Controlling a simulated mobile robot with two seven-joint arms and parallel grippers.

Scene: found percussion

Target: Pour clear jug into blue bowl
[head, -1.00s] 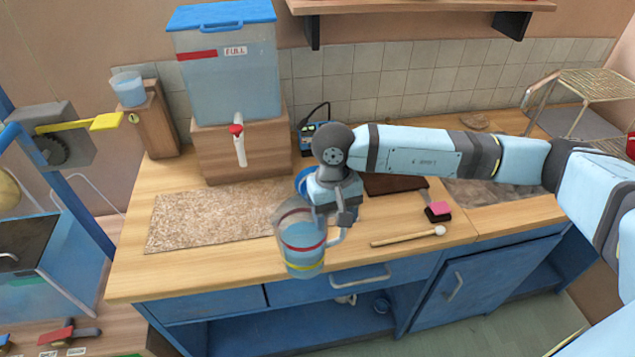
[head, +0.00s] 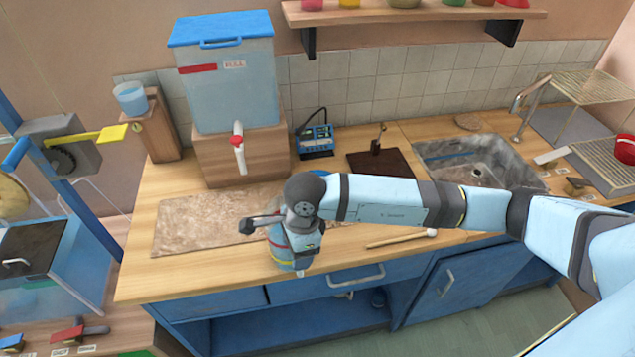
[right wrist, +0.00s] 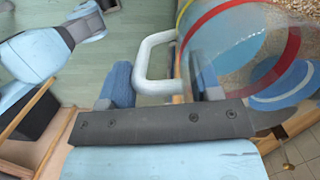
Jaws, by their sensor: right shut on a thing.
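The clear jug (head: 288,262), with red and yellow bands, is held above the counter's front edge. It fills the upper right of the right wrist view (right wrist: 225,35), where its white handle (right wrist: 143,65) lies between my fingers. My right gripper (head: 290,240) is shut on this handle, partly hidden by my wrist in the head view. A blue round rim (right wrist: 270,103), probably the blue bowl, shows beside and partly through the jug in the right wrist view. I cannot tell the jug's exact tilt. My left gripper is not seen.
A speckled mat (head: 205,218) lies left on the wooden counter. A tank (head: 225,85) with a red-handled tap stands behind it. A mallet (head: 400,238) lies right of the jug. A sink (head: 475,160) and a wire rack (head: 605,160) are further right.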

